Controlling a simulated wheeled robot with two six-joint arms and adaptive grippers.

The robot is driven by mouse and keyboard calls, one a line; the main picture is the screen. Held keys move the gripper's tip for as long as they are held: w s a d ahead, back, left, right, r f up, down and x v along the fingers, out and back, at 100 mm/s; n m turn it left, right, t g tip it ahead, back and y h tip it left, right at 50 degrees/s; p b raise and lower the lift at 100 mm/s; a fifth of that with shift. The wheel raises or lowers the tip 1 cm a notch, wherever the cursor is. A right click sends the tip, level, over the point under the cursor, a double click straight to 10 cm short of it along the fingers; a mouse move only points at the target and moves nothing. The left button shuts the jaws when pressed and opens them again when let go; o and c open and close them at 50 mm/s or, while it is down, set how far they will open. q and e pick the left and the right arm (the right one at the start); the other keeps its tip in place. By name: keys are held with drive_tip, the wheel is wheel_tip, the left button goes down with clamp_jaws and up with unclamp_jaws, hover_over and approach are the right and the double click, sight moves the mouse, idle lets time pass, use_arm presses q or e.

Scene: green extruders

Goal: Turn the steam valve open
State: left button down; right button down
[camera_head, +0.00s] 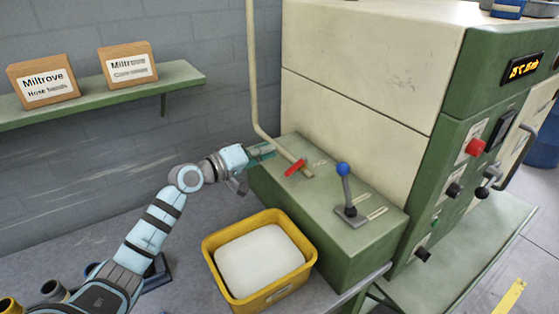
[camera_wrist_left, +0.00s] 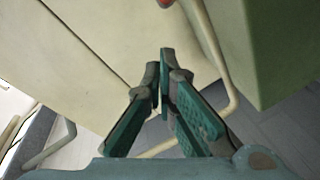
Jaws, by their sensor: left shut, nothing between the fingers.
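The steam valve appears as a red lever handle (camera_head: 295,167) beside the lower end of a cream pipe (camera_head: 251,70) that meets the top of the green machine housing. My left gripper (camera_head: 274,152) is shut and empty, its fingertips close to the pipe's lower bend, left of and apart from the red handle. Whether the fingers touch the pipe cannot be told. In the left wrist view the closed teal fingers (camera_wrist_left: 165,52) meet at the tips. A bit of red (camera_wrist_left: 165,3) shows at the top edge there, with the pipe (camera_wrist_left: 212,45) to the right. My right gripper is not in view.
A blue-knobbed lever (camera_head: 343,170) stands on the housing right of the valve. A yellow bin (camera_head: 211,249) with white contents is in front of the housing. A green wall shelf (camera_head: 180,78) holds two labelled boxes. The machine's cream panels (camera_head: 360,95) rise behind.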

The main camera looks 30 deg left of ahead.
sight(295, 167)
use_arm(q)
drive_tip(key=shift+x, duration=1.1)
drive_tip(key=shift+s+d+f+p, duration=0.2)
drive_tip(key=shift+d+f+p, duration=0.35)
drive_tip(key=shift+d+f, duration=0.5)
drive_tip(key=shift+s+d, duration=0.4)
drive_tip(key=shift+s, duration=0.1)
drive_tip(key=shift+w, duration=0.1)
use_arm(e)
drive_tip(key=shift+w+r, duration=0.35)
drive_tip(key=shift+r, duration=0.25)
use_arm(q)
drive_tip(key=shift+w+f, duration=0.15)
drive_tip(key=shift+s+d+n+y+p, duration=0.25)
drive_tip(key=shift+n+y+p, duration=0.25)
drive_tip(key=shift+p, duration=0.3)
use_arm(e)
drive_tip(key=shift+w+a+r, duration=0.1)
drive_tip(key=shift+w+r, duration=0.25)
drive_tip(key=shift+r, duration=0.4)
